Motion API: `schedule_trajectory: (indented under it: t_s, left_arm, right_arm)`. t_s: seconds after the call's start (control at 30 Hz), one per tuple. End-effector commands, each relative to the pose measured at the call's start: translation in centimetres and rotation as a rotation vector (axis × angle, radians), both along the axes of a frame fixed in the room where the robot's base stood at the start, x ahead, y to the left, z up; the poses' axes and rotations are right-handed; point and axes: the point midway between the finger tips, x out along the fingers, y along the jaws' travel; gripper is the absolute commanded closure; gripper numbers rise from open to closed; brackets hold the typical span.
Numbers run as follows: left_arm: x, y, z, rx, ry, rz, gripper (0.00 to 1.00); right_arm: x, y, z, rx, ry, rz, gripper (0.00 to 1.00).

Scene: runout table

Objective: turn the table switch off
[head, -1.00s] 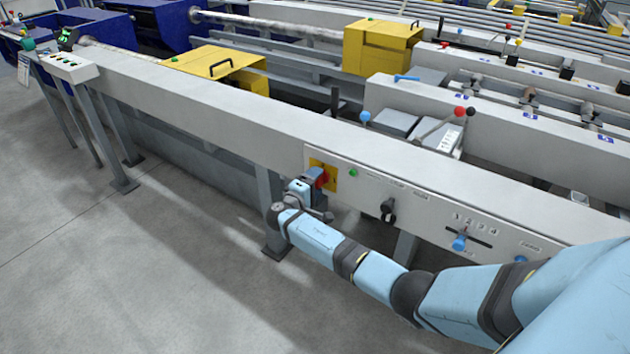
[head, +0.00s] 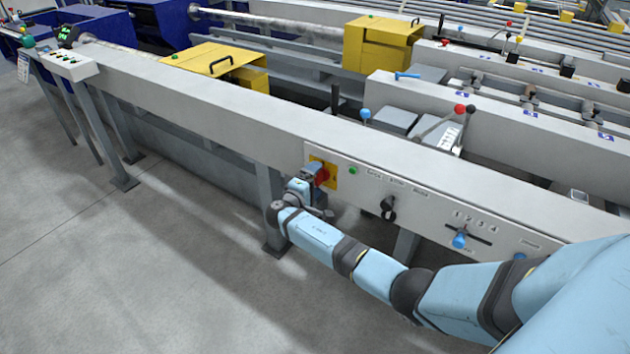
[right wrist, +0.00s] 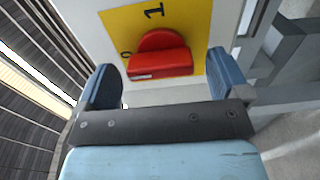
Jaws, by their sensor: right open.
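The table switch is a red rotary handle (right wrist: 160,58) on a yellow plate (right wrist: 115,24) marked 1 and 0 in the right wrist view. In the head view the red handle (head: 321,175) and the yellow plate (head: 331,178) sit on the white front panel, partly hidden by my gripper. My right gripper (head: 314,176) is at the switch. In the right wrist view its two blue fingers (right wrist: 160,80) are apart, one on each side of the red handle. I see a gap between each finger and the handle. My left gripper is not in view.
Right of the switch on the panel are a green button (head: 353,170), a black selector knob (head: 388,207) and a blue slider knob (head: 460,241). A table leg (head: 270,205) stands behind my right wrist. The floor (head: 130,270) in front is clear.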

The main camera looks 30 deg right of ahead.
Motion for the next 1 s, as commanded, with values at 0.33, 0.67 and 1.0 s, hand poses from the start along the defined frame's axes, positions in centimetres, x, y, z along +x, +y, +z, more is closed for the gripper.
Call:
schedule_trajectory:
  t_s: [0.33, 0.67, 1.0]
  left_arm:
    - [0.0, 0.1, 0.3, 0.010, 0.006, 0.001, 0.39]
    - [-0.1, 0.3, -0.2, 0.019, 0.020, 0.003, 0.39]
    - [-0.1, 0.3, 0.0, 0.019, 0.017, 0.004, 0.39]
  right_arm:
    - [-2.5, 6.1, 0.0, 0.004, 0.002, 0.002, 0.06]
    - [-4.8, 11.6, 0.0, 0.001, 0.002, 0.001, 0.06]
    - [-5.2, 12.6, 0.0, 0.001, 0.001, 0.001, 0.06]
